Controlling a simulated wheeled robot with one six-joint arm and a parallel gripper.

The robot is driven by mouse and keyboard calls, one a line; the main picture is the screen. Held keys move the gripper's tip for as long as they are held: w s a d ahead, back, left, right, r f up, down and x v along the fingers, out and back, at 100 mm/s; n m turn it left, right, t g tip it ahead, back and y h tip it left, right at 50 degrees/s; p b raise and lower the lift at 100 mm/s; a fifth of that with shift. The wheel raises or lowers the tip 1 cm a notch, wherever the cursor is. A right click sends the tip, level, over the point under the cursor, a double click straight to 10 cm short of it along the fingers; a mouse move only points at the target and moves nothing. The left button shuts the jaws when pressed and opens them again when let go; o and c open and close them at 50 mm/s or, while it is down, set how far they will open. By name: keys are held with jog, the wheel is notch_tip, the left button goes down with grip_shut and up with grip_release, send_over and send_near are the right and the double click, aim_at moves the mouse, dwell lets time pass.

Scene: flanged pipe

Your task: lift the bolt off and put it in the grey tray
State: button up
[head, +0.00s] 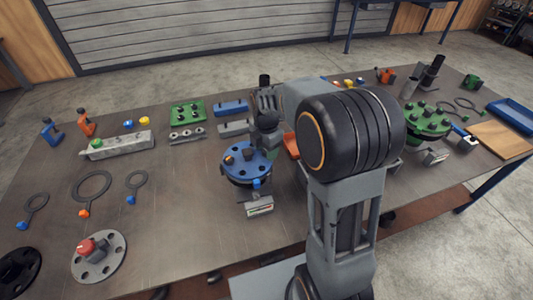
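A blue round flange (246,168) stands near the middle of the table. An orange bolt head (229,160) sits on its left side, and a dark piece (248,154) stands near its middle. A small blue piece (256,183) shows at its front edge. My gripper (266,146) points down over the right rear part of the flange. Its fingertips are small and dark here, so I cannot tell whether they are open or hold a bolt. A shallow grey tray (236,128) lies behind the flange, partly hidden by my gripper.
A small blue tray (231,108) lies behind the grey one. An orange tray (292,145) is partly hidden by my arm. A green flange (425,122) stands at the right. A green block (188,113) and grey bar (118,145) lie left.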

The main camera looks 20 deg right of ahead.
jog(key=c, duration=0.9)
jog(key=shift+r, duration=0.15)
